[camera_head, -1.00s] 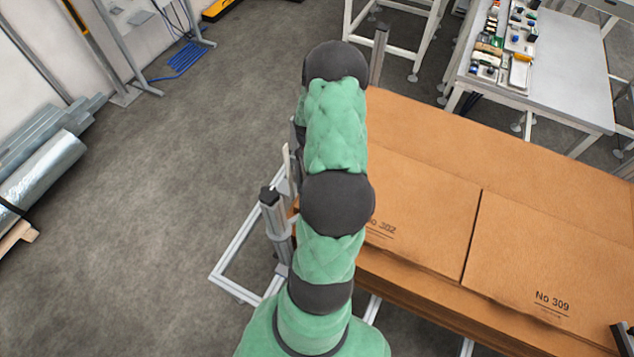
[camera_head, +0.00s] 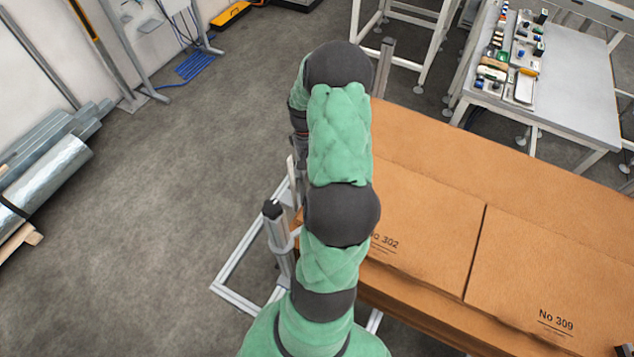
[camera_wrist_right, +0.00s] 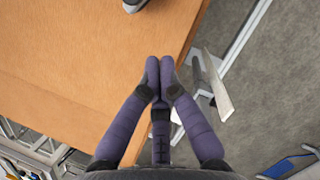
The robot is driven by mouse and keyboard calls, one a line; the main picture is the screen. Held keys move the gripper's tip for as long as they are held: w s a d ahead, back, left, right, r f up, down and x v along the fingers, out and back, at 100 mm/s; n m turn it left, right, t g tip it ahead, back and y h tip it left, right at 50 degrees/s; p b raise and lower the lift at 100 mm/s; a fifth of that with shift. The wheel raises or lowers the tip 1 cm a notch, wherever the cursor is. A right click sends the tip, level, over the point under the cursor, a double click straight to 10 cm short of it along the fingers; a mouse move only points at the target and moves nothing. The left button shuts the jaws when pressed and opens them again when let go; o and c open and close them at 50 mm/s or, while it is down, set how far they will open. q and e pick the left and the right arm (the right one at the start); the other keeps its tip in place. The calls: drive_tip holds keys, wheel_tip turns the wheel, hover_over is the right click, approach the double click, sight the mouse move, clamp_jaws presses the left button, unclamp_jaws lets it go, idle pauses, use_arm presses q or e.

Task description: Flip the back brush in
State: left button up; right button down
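My green-and-black padded arm crosses the middle of the head view and hides its own gripper there. My right gripper (camera_wrist_right: 159,66) shows in the right wrist view, with its two purple fingers together and nothing visible between them. It is above the edge of the cardboard stack. A thin pale metal strip (camera_wrist_right: 217,85) on a bracket is just right of the fingertips, apart from them in the picture. A pale upright strip (camera_head: 292,174) also shows left of my arm in the head view. I cannot tell which part is the back brush. My left gripper is not in view.
Brown cardboard (camera_head: 540,260) marked No 302 and No 309 lies in a stack right of my arm. A grey post (camera_head: 278,235) stands on an aluminium floor frame (camera_head: 238,292). A table with small parts (camera_head: 570,90) is at the back right.

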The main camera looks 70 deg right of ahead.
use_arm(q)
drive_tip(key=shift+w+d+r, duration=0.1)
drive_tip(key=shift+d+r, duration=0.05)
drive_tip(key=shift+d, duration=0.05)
use_arm(e)
drive_tip(key=v, duration=0.3)
drive_tip(key=shift+w+d, duration=0.15)
drive_tip(key=shift+d, duration=0.05)
